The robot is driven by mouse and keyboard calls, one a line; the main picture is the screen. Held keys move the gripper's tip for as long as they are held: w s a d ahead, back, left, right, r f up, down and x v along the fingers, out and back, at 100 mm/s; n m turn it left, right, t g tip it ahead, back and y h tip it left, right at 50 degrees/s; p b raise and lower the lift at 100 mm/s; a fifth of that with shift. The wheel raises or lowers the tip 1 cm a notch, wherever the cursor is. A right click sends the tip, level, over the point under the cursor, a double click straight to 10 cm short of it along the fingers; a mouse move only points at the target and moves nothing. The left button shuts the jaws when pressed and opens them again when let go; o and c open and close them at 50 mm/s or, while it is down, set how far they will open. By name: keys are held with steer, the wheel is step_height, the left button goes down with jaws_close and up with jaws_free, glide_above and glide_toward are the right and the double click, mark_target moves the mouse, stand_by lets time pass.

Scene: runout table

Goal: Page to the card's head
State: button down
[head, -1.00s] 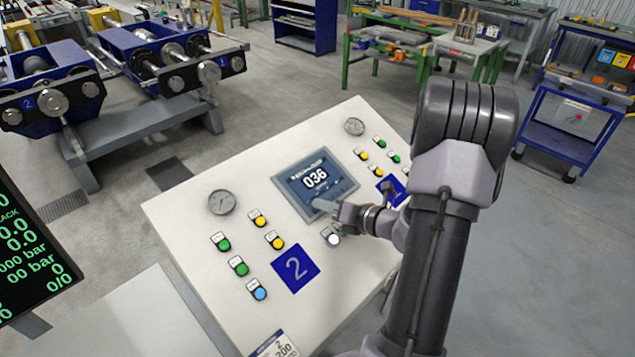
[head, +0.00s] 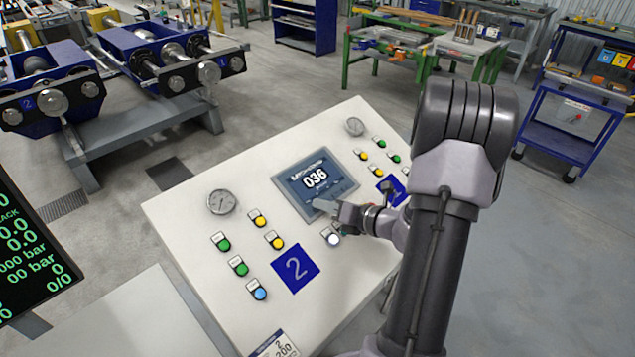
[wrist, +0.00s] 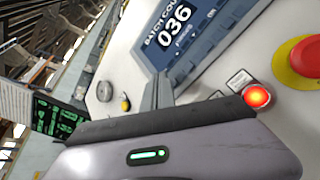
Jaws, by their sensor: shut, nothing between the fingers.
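The sloped white console carries a screen (head: 315,185) that reads 036. In the wrist view the screen (wrist: 195,30) also shows a header beginning "BATCH COU", cut off by the frame. A white card (head: 275,345) lies low on the console, cut by the frame; "2" and "200" can be read on it. My gripper (head: 328,207) is shut and empty, its fingertips at the screen's lower edge; contact cannot be told. The fingers (wrist: 157,88) also show in the wrist view. A lit whitish button (head: 333,240) sits just below the gripper.
The wrist view shows a glowing red-orange button (wrist: 257,96) and a red mushroom button (wrist: 303,58). A dark monitor (head: 30,245) stands left.

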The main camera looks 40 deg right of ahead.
steer(key=shift+f, duration=0.15)
steer(key=shift+w+f, duration=0.2)
steer(key=shift+f, duration=0.05)
steer(key=shift+w+f+b, duration=0.2)
steer(key=shift+f+b, duration=0.2)
steer(key=shift+b, duration=0.1)
stand_by(0.4)
steer(key=shift+s+r+p, duration=0.4)
steer(key=shift+r+p, duration=0.35)
steer(key=shift+r, duration=0.05)
steer(key=shift+r, duration=0.1)
steer(key=r+p, duration=0.1)
steer(key=s+r+p, duration=0.1)
steer(key=r+p, duration=0.1)
steer(key=s+r+p, duration=0.1)
steer(key=r, duration=0.1)
steer(key=shift+s+d+r+p, duration=0.15)
steer(key=shift+s+p, duration=0.1)
steer(key=shift+p, duration=0.15)
stand_by(2.1)
